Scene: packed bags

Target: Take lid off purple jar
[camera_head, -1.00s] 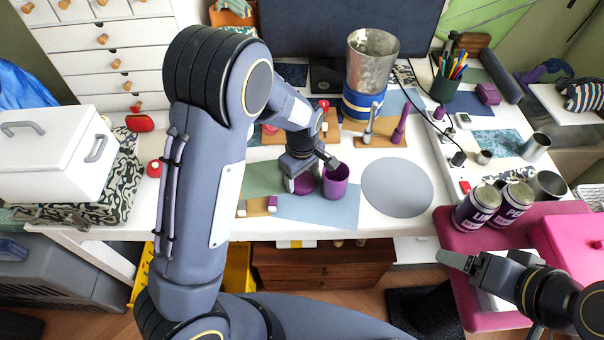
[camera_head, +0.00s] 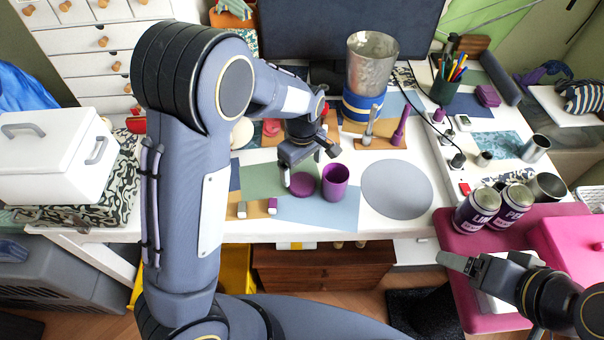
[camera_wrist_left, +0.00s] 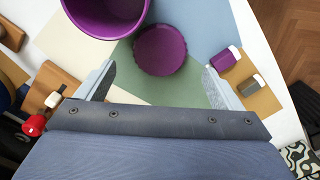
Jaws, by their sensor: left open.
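The purple jar (camera_head: 335,182) stands upright and open on the mats on the white desk. Its round purple lid (camera_head: 301,184) lies flat on the green mat, just left of the jar. My left gripper (camera_head: 308,164) is open and empty, raised above and behind the lid. In the left wrist view, the lid (camera_wrist_left: 160,50) lies beyond and between the spread fingers (camera_wrist_left: 158,70), with the jar (camera_wrist_left: 105,12) beside it, partly cut off. My right gripper (camera_head: 456,262) is at the lower right, away from the jar; its finger opening cannot be made out.
A grey round mat (camera_head: 397,188) lies bare right of the jar. Small white-capped pieces (camera_head: 272,205) lie in front of the lid. A metal cup on a blue-banded base (camera_head: 372,70) and purple-handled tools (camera_head: 400,126) stand behind. Two purple cans (camera_head: 477,210) stand right.

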